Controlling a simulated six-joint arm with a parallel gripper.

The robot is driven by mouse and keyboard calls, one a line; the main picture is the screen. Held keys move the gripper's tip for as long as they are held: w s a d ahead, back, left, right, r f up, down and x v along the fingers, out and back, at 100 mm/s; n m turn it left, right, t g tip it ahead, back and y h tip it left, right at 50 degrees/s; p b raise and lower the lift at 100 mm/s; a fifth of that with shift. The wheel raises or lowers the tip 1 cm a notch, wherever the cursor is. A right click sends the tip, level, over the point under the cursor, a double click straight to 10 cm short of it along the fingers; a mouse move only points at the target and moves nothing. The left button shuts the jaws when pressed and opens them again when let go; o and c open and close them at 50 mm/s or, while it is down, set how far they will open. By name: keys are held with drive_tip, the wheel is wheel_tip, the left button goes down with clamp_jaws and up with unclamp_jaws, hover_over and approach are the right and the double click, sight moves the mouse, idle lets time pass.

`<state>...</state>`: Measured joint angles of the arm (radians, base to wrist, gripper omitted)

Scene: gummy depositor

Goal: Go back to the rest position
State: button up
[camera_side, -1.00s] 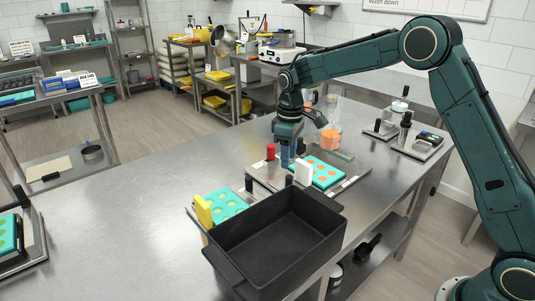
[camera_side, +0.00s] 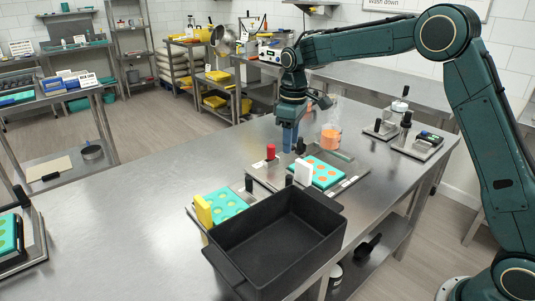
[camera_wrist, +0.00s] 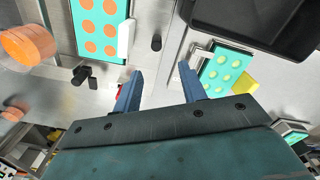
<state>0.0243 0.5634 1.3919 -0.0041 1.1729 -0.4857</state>
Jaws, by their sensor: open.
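My gripper (camera_side: 290,137) hangs above the steel table, pointing down, with its blue fingers just behind the near plate. In the wrist view my gripper (camera_wrist: 160,85) shows two blue fingers spread apart with nothing between them. A teal mold with orange cavities (camera_side: 322,172) lies on a metal plate to the right of the fingers, and it also shows at the top of the wrist view (camera_wrist: 101,22). A red knob (camera_side: 270,151) stands to the left of the fingers, partly hidden behind a finger in the wrist view.
A black bin (camera_side: 275,245) stands at the table's front edge. A teal mold with yellow-green cavities (camera_side: 221,206) sits left of it beside a yellow block (camera_side: 203,211). A beaker of orange liquid (camera_side: 330,138) stands behind.

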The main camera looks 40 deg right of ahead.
drive_tip(key=s+r+m+t, duration=0.1)
drive_tip(key=s+r, duration=0.5)
drive_tip(key=s, duration=0.2)
drive_tip(key=s+r+m+t, duration=0.2)
drive_tip(key=s+r, duration=0.3)
drive_tip(key=s, duration=0.3)
drive_tip(key=s+a+f+m+t, duration=0.1)
drive_tip(key=s+f+m+t, duration=0.1)
drive_tip(key=s, duration=1.6)
drive_tip(key=shift+s+f, duration=0.3)
drive_tip(key=shift+f, duration=0.2)
